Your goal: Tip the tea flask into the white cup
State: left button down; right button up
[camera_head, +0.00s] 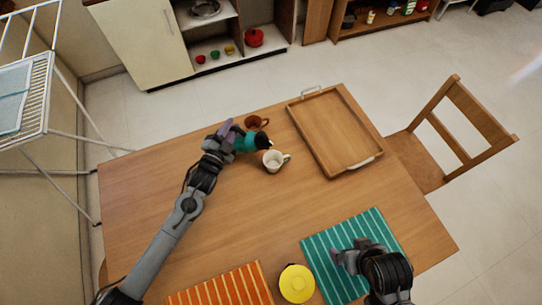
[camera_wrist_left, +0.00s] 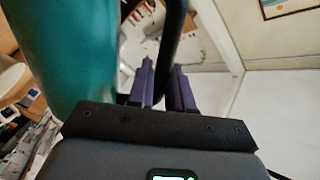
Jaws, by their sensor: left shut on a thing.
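The teal tea flask (camera_head: 246,143) with a dark top lies tipped on its side in the air, its top end pointing right, beside and just above the white cup (camera_head: 273,164). My left gripper (camera_head: 228,133) is shut on the flask's black handle; the teal body (camera_wrist_left: 65,60) and the handle (camera_wrist_left: 172,45) fill much of the left wrist view, with the purple fingers (camera_wrist_left: 163,88) at the handle. The white cup stands upright on the table. Whether anything flows is too small to tell. My right gripper (camera_head: 350,256) hovers over the teal striped mat, its fingers unclear.
A brown cup (camera_head: 258,122) stands just behind the flask. A wooden tray (camera_head: 325,118) lies to the right on the wooden table (camera_head: 170,180). A yellow round lidded pot (camera_head: 297,283), a teal mat (camera_head: 335,285) and an orange mat (camera_head: 225,290) are at the front.

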pick_arm(q)
jog(key=shift+s+d+f+m+p, duration=0.15)
jog(key=shift+d+f+m+p, duration=0.2)
jog(key=shift+m, duration=0.35)
jog(key=shift+s+d+f+m+p, duration=0.1)
jog(key=shift+d+m+p, duration=0.3)
jog(key=shift+m, duration=0.3)
dwell(5.3)
